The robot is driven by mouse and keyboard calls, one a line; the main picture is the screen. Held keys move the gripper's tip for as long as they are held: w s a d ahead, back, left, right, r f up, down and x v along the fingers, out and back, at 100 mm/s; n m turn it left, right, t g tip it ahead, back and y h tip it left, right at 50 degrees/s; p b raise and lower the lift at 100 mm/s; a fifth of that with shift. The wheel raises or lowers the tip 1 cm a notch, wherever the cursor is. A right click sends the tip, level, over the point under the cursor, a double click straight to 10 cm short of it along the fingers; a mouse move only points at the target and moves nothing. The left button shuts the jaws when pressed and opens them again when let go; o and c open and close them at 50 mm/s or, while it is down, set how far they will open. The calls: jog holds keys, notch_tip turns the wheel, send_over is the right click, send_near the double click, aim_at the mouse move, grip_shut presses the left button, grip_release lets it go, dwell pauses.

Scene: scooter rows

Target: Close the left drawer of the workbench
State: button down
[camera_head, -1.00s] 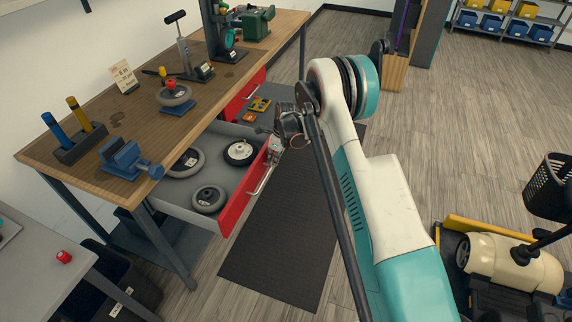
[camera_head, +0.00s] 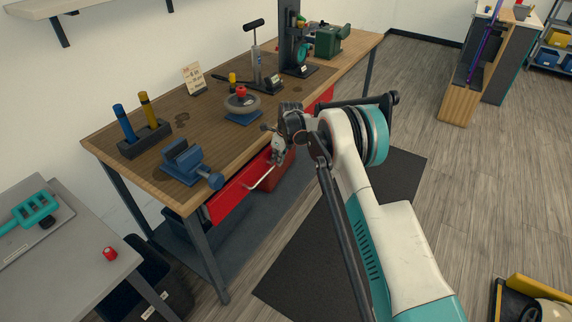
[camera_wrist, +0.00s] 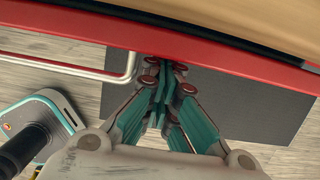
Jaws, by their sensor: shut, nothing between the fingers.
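The workbench (camera_head: 215,135) has a brown wooden top. Its left drawer has a red front (camera_head: 232,197) with a pale bar handle (camera_head: 262,180). The front now sits under the bench's front edge, and the inside is hidden. In the wrist view the red front (camera_wrist: 225,62) runs close along the wooden top, with a dark line between them; I cannot tell if it is fully flush. My gripper (camera_head: 277,152) is at the right part of the front. In the wrist view its teal fingers (camera_wrist: 166,68) are together and empty, at the red front, right of the handle (camera_wrist: 128,68).
A blue vise (camera_head: 188,163), a wheel on a blue stand (camera_head: 242,107) and a green machine (camera_head: 328,40) stand on the bench. A grey side table (camera_head: 60,245) is at the left. A dark mat (camera_head: 385,175) lies on the floor.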

aim_at(270, 155)
jog(key=shift+w+a+r, duration=0.1)
jog(key=shift+w+a, duration=0.5)
jog(key=shift+a, duration=0.15)
jog(key=shift+w+a, duration=0.55)
jog(key=shift+a, duration=0.2)
